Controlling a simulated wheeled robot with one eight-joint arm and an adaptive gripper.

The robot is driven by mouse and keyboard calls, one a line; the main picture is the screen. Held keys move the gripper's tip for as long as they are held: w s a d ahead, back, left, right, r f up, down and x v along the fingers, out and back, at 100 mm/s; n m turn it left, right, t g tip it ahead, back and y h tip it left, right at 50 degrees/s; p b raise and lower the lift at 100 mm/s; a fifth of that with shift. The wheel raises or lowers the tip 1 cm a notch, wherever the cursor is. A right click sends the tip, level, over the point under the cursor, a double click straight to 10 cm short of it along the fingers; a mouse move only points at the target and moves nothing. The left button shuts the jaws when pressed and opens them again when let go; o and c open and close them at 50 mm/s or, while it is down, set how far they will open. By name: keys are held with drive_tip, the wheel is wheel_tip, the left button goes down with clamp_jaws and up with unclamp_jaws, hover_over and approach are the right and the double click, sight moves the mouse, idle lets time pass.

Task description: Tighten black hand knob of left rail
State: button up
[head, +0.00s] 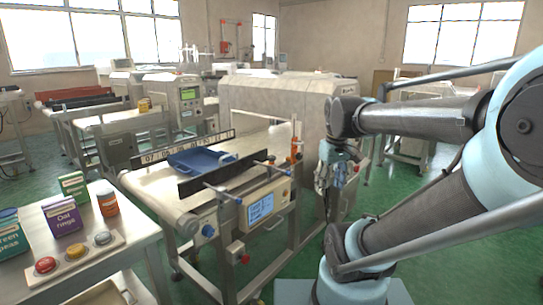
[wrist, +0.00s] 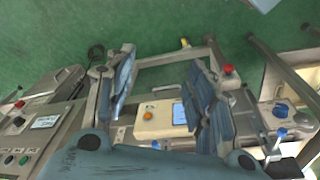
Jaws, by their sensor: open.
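The far rail (head: 187,147) bears printed numbers. My gripper (head: 335,188) hangs open and empty to the right of the conveyor's control box, apart from the rails. In the wrist view my gripper's two fingers (wrist: 164,95) are spread wide, with the control box (wrist: 160,119) seen between them. No knob is between the fingers.
A blue tray (head: 203,160) lies on the belt between the rails. An orange-topped post (head: 295,147) stands near the metal detector tunnel (head: 270,98). A side table (head: 88,260) at left holds boxes, a jar and colored buttons. Green floor is open around the conveyor legs.

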drive_tip(key=w+a+r+n, duration=0.75)
drive_tip(key=w+r, duration=0.45)
drive_tip(key=w, duration=0.2)
wheel_tip(320, 180, up, 5)
drive_tip(key=n+g, duration=0.2)
drive_tip(key=n, duration=0.4)
hover_over(272, 156)
wheel_tip(272, 156, down, 17)
drive_tip(key=shift+s+r, duration=0.15)
drive_tip(key=shift+r, duration=0.05)
drive_tip(key=shift+a, duration=0.1)
drive_tip(key=c, duration=1)
